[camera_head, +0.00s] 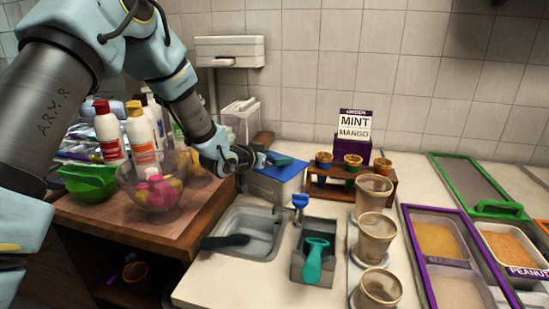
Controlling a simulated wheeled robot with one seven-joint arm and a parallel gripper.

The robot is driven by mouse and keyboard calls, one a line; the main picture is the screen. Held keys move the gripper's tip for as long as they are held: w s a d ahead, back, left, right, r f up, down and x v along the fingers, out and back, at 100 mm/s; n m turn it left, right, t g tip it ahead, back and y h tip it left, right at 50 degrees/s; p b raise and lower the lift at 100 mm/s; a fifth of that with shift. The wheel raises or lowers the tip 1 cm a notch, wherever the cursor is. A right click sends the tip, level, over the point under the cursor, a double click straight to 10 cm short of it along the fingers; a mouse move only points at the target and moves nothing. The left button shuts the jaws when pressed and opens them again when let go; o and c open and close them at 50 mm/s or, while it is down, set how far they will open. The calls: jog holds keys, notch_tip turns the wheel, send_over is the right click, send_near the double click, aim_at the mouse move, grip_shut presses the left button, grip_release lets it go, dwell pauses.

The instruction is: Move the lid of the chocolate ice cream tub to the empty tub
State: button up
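My gripper (262,160) reaches in at the centre, above or beside a blue-topped grey box behind the sink. Its fingers are small and partly hidden, so I cannot tell whether they are open. A green-framed tub or lid (471,184) with a green handle (499,210) lies on the counter at the right, far from my gripper. A purple-framed bin (418,258) in front of it holds tan-yellow contents. To its right is a bin of orange-brown contents (511,245) with a "PEANUT" label. I cannot tell which tub is chocolate or which is empty.
A cup rack (385,174) and a "MINT MANGO" sign (354,124) stand mid-counter. Several clear cups (376,238) stand before the bins. A sink (262,227) and a teal scoop (313,262) lie nearer. Bottles and bowls crowd the wooden top (137,229) at left.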

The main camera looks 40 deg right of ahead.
jog(key=shift+a, duration=0.15)
jog(key=b+v, duration=0.3)
jog(key=v, duration=0.7)
jog(key=shift+a, duration=0.25)
jog(key=shift+s+r, duration=0.1)
jog(key=shift+r, duration=0.05)
